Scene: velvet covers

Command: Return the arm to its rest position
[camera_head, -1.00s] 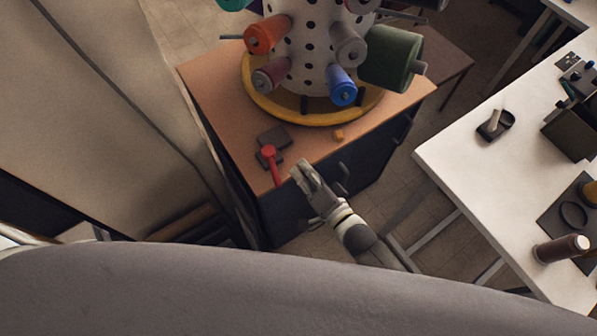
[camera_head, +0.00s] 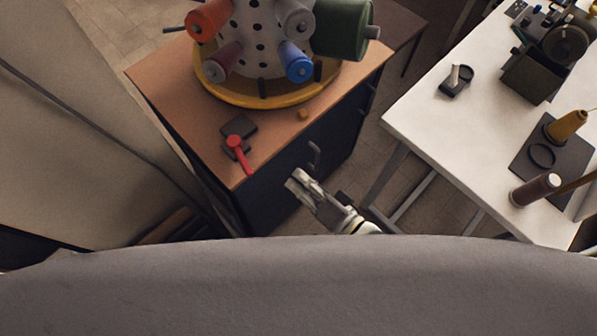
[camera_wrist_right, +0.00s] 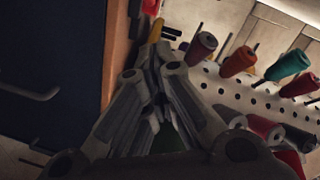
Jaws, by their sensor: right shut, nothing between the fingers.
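My right gripper (camera_head: 298,184) is shut and empty in the head view. It is in front of the dark front of the wooden-topped cabinet (camera_head: 172,85), near a handle, and apart from the things on the cabinet's top. In the right wrist view its fingers (camera_wrist_right: 152,62) are together, with the dark blue cabinet front (camera_wrist_right: 50,60) at the left. My left gripper is not in view.
A dotted thread stand (camera_head: 258,40) with coloured spools stands on the cabinet top. A red-handled tool (camera_head: 238,152) lies near its front edge. The white table (camera_head: 425,125) at the right holds a brown spool (camera_head: 535,190) and other equipment. Floor shows between cabinet and table.

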